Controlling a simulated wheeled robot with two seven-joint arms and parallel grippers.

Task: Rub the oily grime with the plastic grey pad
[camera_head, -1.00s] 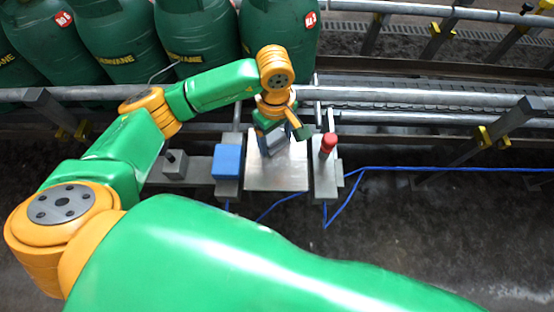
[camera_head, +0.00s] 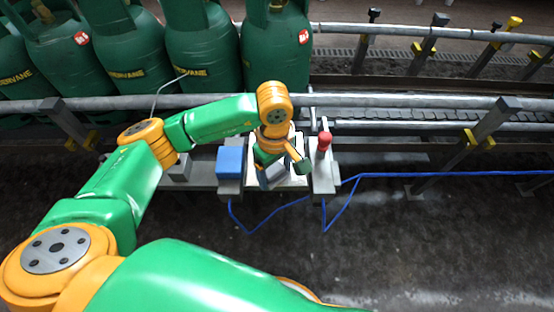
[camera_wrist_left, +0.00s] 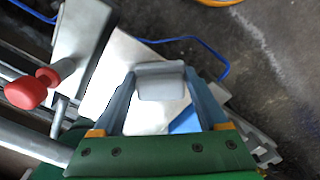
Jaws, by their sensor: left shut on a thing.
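The grey pad (camera_wrist_left: 160,80) is a small pale block between the fingertips of my left gripper (camera_wrist_left: 160,90) in the left wrist view. The two blue-grey fingers are shut on its sides. In the head view my left gripper (camera_head: 276,178) points down over a light metal plate (camera_head: 299,148), which also shows in the left wrist view (camera_wrist_left: 115,75). I cannot tell whether the pad touches the plate. I cannot make out the oily grime; the gripper and pad cover part of the plate. My right gripper is not in view.
A blue box (camera_head: 230,162) stands left of the plate, and a red button (camera_head: 324,140) on a grey post stands right. Green gas cylinders (camera_head: 205,50) stand behind a metal rail (camera_head: 400,101). A blue cable (camera_head: 440,174) runs right. Dark floor lies in front.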

